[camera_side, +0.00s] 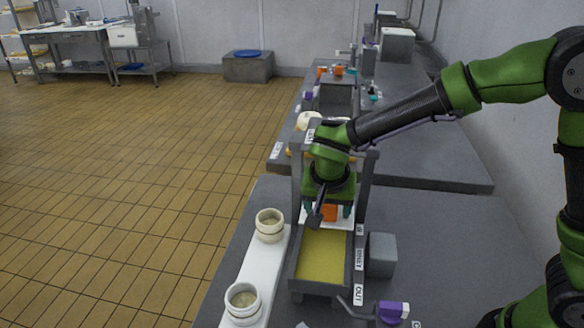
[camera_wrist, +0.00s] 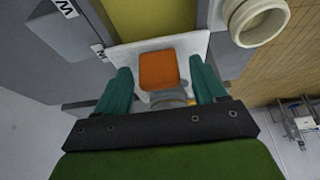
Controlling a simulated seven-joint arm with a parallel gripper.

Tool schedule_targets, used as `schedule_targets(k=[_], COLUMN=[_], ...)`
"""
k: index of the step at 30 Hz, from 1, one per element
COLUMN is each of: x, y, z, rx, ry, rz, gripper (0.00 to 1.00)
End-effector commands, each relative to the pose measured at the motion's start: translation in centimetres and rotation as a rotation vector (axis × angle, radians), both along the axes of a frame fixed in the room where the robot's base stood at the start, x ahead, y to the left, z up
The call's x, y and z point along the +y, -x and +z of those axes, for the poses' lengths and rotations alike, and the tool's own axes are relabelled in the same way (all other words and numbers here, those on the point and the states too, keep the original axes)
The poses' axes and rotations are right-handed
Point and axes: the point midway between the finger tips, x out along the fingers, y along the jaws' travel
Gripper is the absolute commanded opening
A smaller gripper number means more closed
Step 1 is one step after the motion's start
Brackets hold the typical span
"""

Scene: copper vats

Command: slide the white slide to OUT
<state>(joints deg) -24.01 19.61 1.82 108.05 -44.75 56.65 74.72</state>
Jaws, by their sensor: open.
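The white slide (camera_wrist: 198,42) is a flat white plate with an orange block (camera_wrist: 158,70) on it. In the side view the orange block (camera_side: 328,213) shows under my gripper, at the far end of a grey trough (camera_side: 292,268) with a yellow floor or filling (camera_side: 322,256). My gripper (camera_wrist: 160,76) is open, with one teal finger on each side of the orange block. I cannot tell whether the fingers touch it. The OUT label (camera_side: 358,293) is beside the trough's near end. My gripper and wrist hide part of the slide in the side view.
A grey block (camera_side: 382,254) stands right of the trough. A purple and white piece (camera_side: 393,311) is near the front. Two cream pots, one farther (camera_side: 269,226) and one nearer (camera_side: 242,302), stand on a white strip to the left. A grey frame (camera_side: 298,190) rises around my wrist.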

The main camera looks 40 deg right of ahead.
Motion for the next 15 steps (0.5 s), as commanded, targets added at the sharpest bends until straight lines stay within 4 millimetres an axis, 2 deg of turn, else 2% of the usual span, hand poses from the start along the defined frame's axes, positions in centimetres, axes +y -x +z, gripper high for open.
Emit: schedule_targets(k=[8,15], x=[-0.07,-0.05], y=[-0.04,-0.04], z=[-0.12,-0.09], rx=[0.000,0.000], ry=[0.000,0.000], rz=[0.000,0.000], gripper=[0.70,0.33])
